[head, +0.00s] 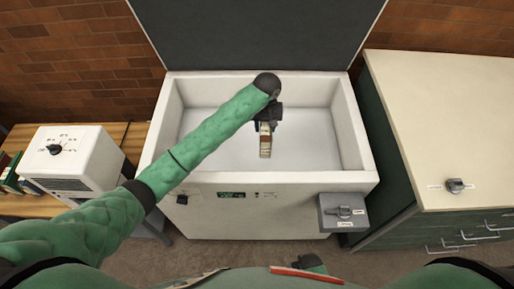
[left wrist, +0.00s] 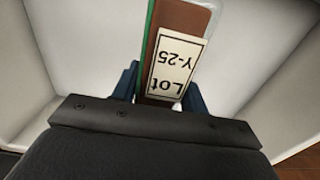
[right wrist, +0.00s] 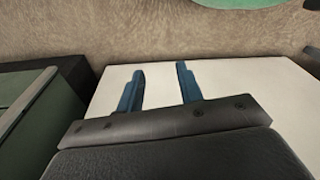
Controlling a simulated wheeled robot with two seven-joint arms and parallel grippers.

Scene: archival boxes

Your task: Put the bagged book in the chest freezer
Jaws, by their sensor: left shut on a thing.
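The bagged book (head: 265,147) hangs upright in my left gripper (head: 266,124), inside the outline of the open chest freezer (head: 200,178). In the left wrist view the brown book (left wrist: 178,22) has a green edge and a white label reading "Lot Y-25", between the blue fingers of my left gripper (left wrist: 165,85). The freezer's white inner walls lie around it. I cannot tell whether the book touches the freezer floor. The freezer's dark lid (head: 255,35) stands raised at the back. In the right wrist view my right gripper (right wrist: 158,82) is open and empty.
A cream-topped green cabinet (head: 440,125) stands to the right of the freezer. A grey box with a handle (head: 343,212) is at the freezer's front right. A white dial unit (head: 72,158) sits on a wooden table (head: 35,205) at left. The freezer floor around the book looks clear.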

